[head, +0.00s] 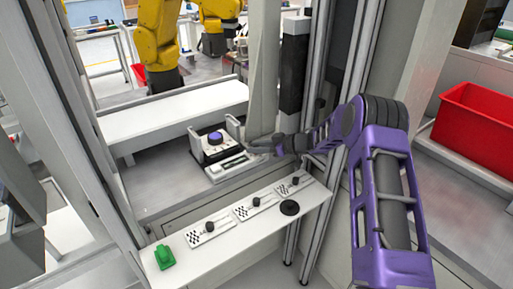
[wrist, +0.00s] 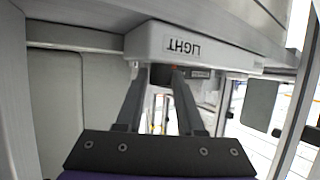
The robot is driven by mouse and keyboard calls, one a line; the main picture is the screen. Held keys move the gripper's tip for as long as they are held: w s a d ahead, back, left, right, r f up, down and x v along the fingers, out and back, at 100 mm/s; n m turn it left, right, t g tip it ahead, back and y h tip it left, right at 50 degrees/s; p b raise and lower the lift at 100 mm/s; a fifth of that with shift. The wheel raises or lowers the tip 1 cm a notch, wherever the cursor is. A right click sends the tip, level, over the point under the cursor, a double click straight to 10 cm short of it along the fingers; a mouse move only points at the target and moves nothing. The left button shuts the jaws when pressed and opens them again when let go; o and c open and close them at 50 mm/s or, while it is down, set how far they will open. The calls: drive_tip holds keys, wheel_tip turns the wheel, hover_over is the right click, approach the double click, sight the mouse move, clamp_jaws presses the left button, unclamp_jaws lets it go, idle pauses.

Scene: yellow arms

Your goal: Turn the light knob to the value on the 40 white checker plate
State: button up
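A white box marked LIGHT (wrist: 215,52), its label upside down, is at the top of the wrist view. A dark knob-like part (wrist: 160,76) is below it, between the fingertips of my gripper (wrist: 158,84). The fingers are apart; I cannot tell whether they touch the part. In the head view my gripper (head: 262,146) is at the right end of a low white box (head: 228,166), in front of a unit with a purple-topped knob (head: 215,138).
Metal posts (head: 318,120) stand close to my arm. A white shelf (head: 170,112) and yellow robot arms (head: 158,45) are behind. A red bin (head: 480,125) is at the right.

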drive_tip(key=o, duration=0.3)
drive_tip(key=shift+r, duration=0.15)
wheel_tip(320, 180, up, 10)
drive_tip(key=shift+f, duration=0.1)
idle(0.4)
